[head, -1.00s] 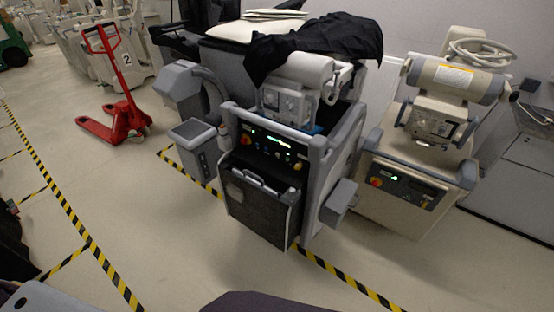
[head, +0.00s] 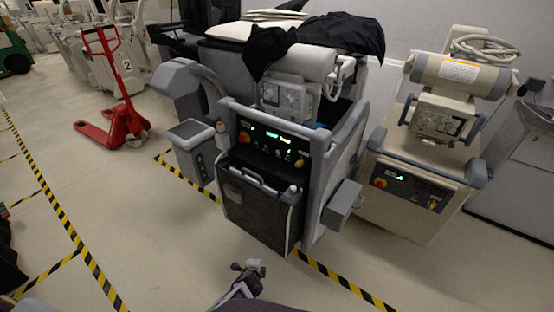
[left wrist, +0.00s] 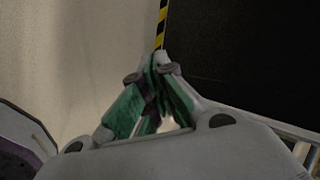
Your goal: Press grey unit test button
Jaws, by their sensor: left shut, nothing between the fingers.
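The grey unit (head: 262,205) stands in the middle of the head view, with grey bumpers and a dark front. Its control panel (head: 262,152) carries a lit green display (head: 277,137), a red knob on yellow (head: 244,138), several small buttons and a yellow knob (head: 299,164). I cannot tell which small button is the test button. My left gripper (head: 245,266) is low in front of the unit, well below the panel and apart from it. In the left wrist view its green-sided fingers (left wrist: 157,62) are together and empty. My right gripper is out of view.
A beige unit (head: 413,205) with its own panel stands close on the right. A grey side box (head: 342,203) sticks out from the grey unit. A red pallet truck (head: 118,115) stands at the left. The striped floor (head: 150,240) is clear in front.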

